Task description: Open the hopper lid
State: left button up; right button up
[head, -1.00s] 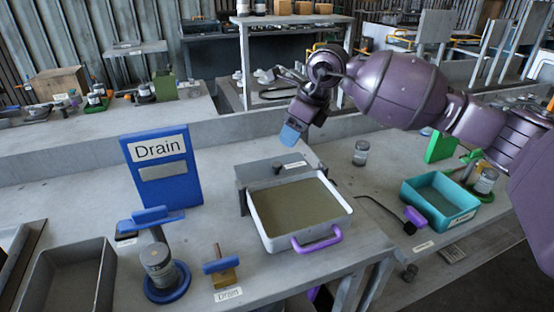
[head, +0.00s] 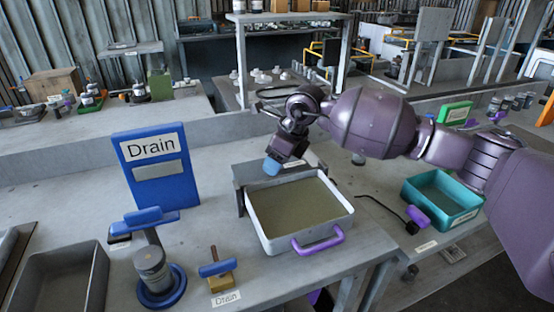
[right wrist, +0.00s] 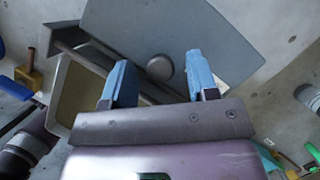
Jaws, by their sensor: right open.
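A flat grey plate with a round grey knob, which looks like the hopper lid (right wrist: 205,35), fills the upper middle of the right wrist view. In the head view the grey plate (head: 248,173) lies behind the white tray, partly hidden by my right gripper. My right gripper (head: 272,166) is above it, pointing down; its blue fingers (right wrist: 158,78) are apart and empty. The knob (right wrist: 160,68) shows between the fingertips in the wrist view; I cannot tell the height gap. The lid looks closed. My left gripper is not in view.
A white tray (head: 348,208) with a purple handle (head: 318,238) stands in front of the plate. A blue Drain panel (head: 184,188) stands to the left. A blue-topped stand (head: 152,262) and a teal bin (head: 412,196) are nearby.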

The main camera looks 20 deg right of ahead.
grip_shut()
jog(key=shift+r, duration=0.1)
